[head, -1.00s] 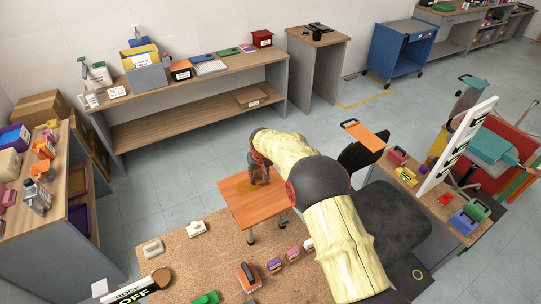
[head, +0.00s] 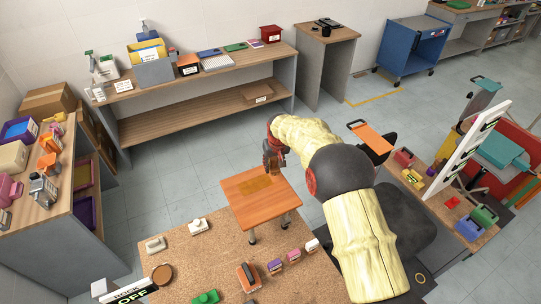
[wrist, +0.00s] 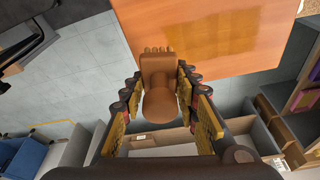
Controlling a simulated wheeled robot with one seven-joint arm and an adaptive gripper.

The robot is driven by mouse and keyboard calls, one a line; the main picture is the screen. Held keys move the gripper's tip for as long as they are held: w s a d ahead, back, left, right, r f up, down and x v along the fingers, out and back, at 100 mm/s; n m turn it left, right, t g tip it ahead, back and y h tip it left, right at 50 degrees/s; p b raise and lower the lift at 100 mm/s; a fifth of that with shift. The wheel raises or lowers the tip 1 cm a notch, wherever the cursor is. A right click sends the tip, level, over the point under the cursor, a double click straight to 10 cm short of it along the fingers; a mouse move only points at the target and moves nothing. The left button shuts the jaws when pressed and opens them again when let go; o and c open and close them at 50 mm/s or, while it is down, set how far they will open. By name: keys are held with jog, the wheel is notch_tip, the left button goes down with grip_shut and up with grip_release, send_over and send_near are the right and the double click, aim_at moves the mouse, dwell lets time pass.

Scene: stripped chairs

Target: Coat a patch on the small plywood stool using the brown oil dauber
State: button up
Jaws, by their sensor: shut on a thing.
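The small plywood stool (head: 275,205) has an orange-brown square top on short legs; its edge also shows in the wrist view (wrist: 260,65). A darker brown wet-looking patch (head: 255,183) covers part of the top toward its far side. My gripper (head: 273,160) is at the stool's far edge. In the wrist view my gripper (wrist: 162,100) is shut on the brown oil dauber (wrist: 158,75), with a finger on each side of its rounded handle. The dauber's toothed end overlaps the stool's edge in that view; whether it touches cannot be told.
A speckled bench (head: 215,260) with several coloured stamp-like blocks stands in front of the stool. A long shelf table (head: 190,80) stands behind. Open floor (head: 180,160) lies left of the stool.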

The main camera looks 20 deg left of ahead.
aim_at(273, 159)
jog(key=shift+w+a+p+v, duration=0.15)
jog(key=shift+p+v, duration=0.15)
jog(key=shift+v, duration=0.6)
jog(key=shift+w+a+p+v, duration=0.1)
jog(key=shift+p+v, duration=0.15)
jog(key=shift+v, duration=0.6)
jog(key=shift+r, duration=0.1)
